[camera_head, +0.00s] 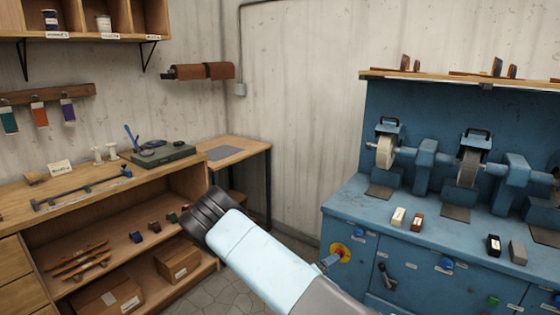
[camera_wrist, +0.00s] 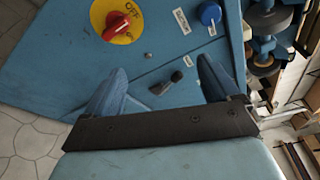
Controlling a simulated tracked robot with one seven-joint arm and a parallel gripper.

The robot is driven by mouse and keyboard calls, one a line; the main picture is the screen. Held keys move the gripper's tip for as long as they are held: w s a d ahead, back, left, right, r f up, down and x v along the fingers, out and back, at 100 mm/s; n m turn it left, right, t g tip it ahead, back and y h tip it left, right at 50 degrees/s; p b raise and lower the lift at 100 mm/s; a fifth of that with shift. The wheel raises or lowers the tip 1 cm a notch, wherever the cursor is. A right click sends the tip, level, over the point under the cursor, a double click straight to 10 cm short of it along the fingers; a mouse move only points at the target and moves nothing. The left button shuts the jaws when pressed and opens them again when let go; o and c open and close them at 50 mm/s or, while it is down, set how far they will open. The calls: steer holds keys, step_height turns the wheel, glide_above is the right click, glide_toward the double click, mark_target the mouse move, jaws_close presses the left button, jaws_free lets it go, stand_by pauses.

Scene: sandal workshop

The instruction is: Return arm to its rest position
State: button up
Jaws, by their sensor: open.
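My arm reaches up from the lower right in the head view, light blue with a dark ribbed joint, over the floor between the wooden bench and the blue machine. My gripper's fingers are not clear there. In the wrist view my gripper (camera_wrist: 158,90) shows two blue fingers set wide apart with nothing between them. Behind them is the front of the blue cabinet (camera_wrist: 60,55), with a red switch on a yellow disc (camera_wrist: 122,22) and a black lever (camera_wrist: 167,84). I cannot tell the exact gap to the cabinet.
The blue grinding machine (camera_head: 335,212) stands at the right with wheels and small blocks on top. A wooden bench (camera_head: 90,185) with tools, shelves and cardboard boxes is at the left. A small side table (camera_head: 250,148) stands in the corner. Some tiled floor (camera_head: 232,293) is clear.

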steer(key=s+d+r+m+g+y, duration=0.25)
steer(key=s+r+m+g, duration=0.2)
steer(key=r+m, duration=0.4)
steer(key=s+d+r+m+g+y, duration=0.1)
steer(key=s+d+r+m+g, duration=0.3)
steer(key=r+m, duration=0.5)
steer(key=s+d+r+m+g+y, duration=0.2)
steer(key=s+r+m, duration=0.4)
steer(key=r, duration=0.5)
steer(key=s+a+r+m+t+y, duration=0.3)
steer(key=s+r+m+t+y, duration=0.2)
steer(key=s+r+m, duration=1.1)
steer(key=s+r+y, duration=0.3)
steer(key=s, duration=0.4)
steer(key=shift+a, duration=0.15)
steer(key=shift+r, duration=0.1)
steer(key=shift+c, duration=0.5)
